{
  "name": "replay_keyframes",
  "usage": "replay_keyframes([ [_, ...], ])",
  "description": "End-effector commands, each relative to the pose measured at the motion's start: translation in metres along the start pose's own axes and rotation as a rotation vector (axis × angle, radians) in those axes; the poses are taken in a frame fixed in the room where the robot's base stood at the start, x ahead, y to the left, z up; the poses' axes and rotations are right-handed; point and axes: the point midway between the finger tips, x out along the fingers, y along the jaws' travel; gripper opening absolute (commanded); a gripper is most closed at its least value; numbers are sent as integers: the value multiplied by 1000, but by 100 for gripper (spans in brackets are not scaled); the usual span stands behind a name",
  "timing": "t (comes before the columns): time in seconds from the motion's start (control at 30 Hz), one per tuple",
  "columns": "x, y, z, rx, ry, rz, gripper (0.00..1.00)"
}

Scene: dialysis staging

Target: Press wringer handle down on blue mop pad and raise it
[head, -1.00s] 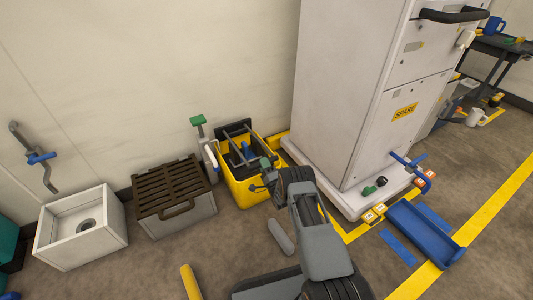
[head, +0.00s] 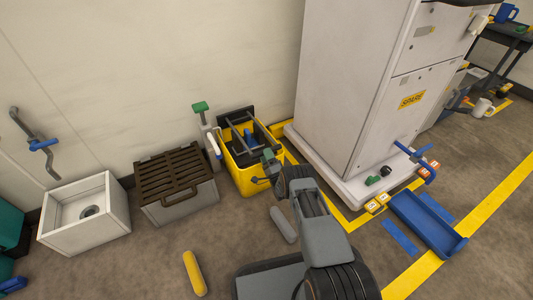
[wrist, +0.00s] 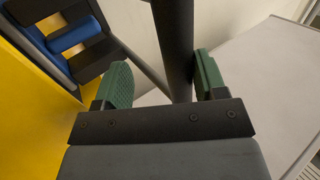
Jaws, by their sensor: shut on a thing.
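The yellow bucket (head: 240,182) stands on the floor by the wall with the dark wringer on top. The blue mop pad (head: 248,138) lies in the wringer, and it also shows between black blocks in the wrist view (wrist: 74,36). My gripper (head: 268,158) is at the bucket's right side. In the wrist view its green finger pads (wrist: 157,82) are on either side of the dark wringer handle (wrist: 172,40), shut on it. The handle's far end is out of that view, and my gripper partly hides the wringer in the head view.
A white cabinet marked SPARE (head: 350,90) stands close on the right. A grated box (head: 178,188) and a white drain box (head: 85,215) stand left of the bucket. A yellow bar (head: 194,273) and a grey bar (head: 284,225) lie on the floor in front.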

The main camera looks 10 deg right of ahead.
Motion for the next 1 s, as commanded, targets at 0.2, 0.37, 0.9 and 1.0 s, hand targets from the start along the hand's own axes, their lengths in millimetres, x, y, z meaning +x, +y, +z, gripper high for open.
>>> replay_keyframes([
  [0.2,-7,6,1,4,3,22,53],
  [0.37,-9,5,1,4,5,23,53],
  [0.9,-101,-1,0,1,4,8,53],
  [1.0,-116,-2,0,1,3,5,53],
])
